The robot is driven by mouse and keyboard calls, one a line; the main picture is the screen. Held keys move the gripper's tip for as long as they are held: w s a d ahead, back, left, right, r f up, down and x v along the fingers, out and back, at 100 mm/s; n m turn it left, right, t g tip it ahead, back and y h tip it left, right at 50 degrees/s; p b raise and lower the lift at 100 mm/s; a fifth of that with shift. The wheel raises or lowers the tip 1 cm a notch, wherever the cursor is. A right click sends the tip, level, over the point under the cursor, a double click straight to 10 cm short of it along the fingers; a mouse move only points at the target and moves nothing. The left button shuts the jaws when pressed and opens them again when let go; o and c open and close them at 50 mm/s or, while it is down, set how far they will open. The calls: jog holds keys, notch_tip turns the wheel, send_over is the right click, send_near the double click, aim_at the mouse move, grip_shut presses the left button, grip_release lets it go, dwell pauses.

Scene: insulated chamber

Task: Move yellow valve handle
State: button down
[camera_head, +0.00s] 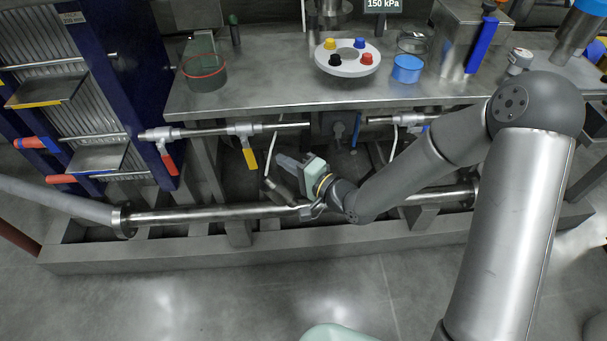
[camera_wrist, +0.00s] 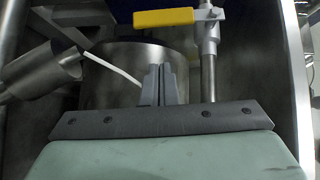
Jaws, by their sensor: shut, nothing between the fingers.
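The yellow valve handle (camera_head: 249,158) hangs down at a slight tilt from a valve on the upper metal pipe (camera_head: 200,131), under the bench. In the wrist view the yellow handle (camera_wrist: 163,17) lies sideways near the top, joined to a metal valve body (camera_wrist: 208,32) at its right end. My gripper (camera_head: 279,158) is to the right of the handle in the head view, apart from it, with its fingers towards the upper left. In the wrist view my gripper (camera_wrist: 160,69) has its fingers together and empty, below the handle in the picture.
A red valve handle (camera_head: 170,165) hangs further left on the same pipe. A thick lower pipe (camera_head: 210,215) runs under my gripper. The bench top (camera_head: 270,88) overhangs this space.

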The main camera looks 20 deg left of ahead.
jog(key=shift+s+a+f+b, duration=0.1)
jog(key=shift+s+a+b, duration=0.25)
jog(key=shift+a, duration=0.7)
jog(key=shift+s+a+f+b, duration=0.1)
jog(key=shift+s+a, duration=0.35)
jog(key=shift+a, duration=0.6)
jog(key=shift+s+a+f+m+y+b, duration=0.1)
jog(key=shift+s+a+m+y+b, duration=0.4)
jog(key=shift+a+b, duration=0.2)
jog(key=p, duration=0.3)
send_near(255, 162)
jog(key=w+d, duration=0.1)
jog(key=d, duration=0.5)
jog(key=shift+w+f, duration=0.2)
jog(key=shift+w, duration=0.2)
